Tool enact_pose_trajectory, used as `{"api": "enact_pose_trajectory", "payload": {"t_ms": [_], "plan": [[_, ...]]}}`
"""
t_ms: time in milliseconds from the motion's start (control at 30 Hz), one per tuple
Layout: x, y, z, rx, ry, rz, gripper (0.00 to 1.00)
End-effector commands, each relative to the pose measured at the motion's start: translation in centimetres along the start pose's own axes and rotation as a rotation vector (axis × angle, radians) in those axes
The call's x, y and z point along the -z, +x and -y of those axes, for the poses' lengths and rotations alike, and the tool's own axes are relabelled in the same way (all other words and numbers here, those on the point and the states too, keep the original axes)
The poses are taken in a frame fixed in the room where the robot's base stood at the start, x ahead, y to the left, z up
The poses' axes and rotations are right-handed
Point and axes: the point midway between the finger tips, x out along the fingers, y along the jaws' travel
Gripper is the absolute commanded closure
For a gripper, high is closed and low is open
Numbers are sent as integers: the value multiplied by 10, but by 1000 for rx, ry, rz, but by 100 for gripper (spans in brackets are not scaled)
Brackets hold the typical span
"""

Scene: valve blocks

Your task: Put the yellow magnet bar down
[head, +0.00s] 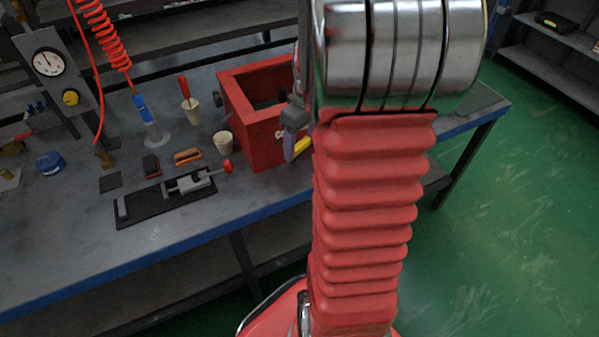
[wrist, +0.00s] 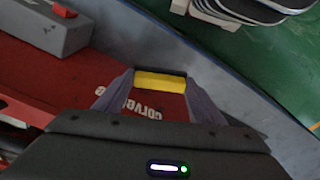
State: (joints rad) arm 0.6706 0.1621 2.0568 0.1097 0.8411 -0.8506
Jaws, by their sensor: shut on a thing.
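The yellow magnet bar (wrist: 160,82) is between the two grey fingertips of my gripper (wrist: 159,79) in the wrist view. My gripper is shut on it, one finger at each end. In the head view, the yellow bar (head: 303,146) shows in part beside a finger of my gripper (head: 290,148), at the front right of the red box (head: 238,112). My arm hides the rest. In the wrist view, the red box face with white lettering (wrist: 80,78) lies behind the bar. I cannot tell whether the bar touches the box.
The grey bench (head: 60,238) has a blue front edge. A black plate with a clamp (head: 165,200), a beige cup (head: 223,143), a brush (head: 187,156) and a pot with a red-handled tool (head: 191,112) stand left of the box. A grey block with a red button (wrist: 40,28) shows in the wrist view.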

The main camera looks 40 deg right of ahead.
Motion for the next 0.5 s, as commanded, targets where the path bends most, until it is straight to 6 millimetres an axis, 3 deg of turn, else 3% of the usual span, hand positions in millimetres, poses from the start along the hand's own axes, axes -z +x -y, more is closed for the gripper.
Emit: {"api": "enact_pose_trajectory", "payload": {"t_ms": [300, 500], "plan": [[-7, 47, 0, 3, 3, 3, 64], [-8, 59, -1, 0, 3, 0, 64]]}}
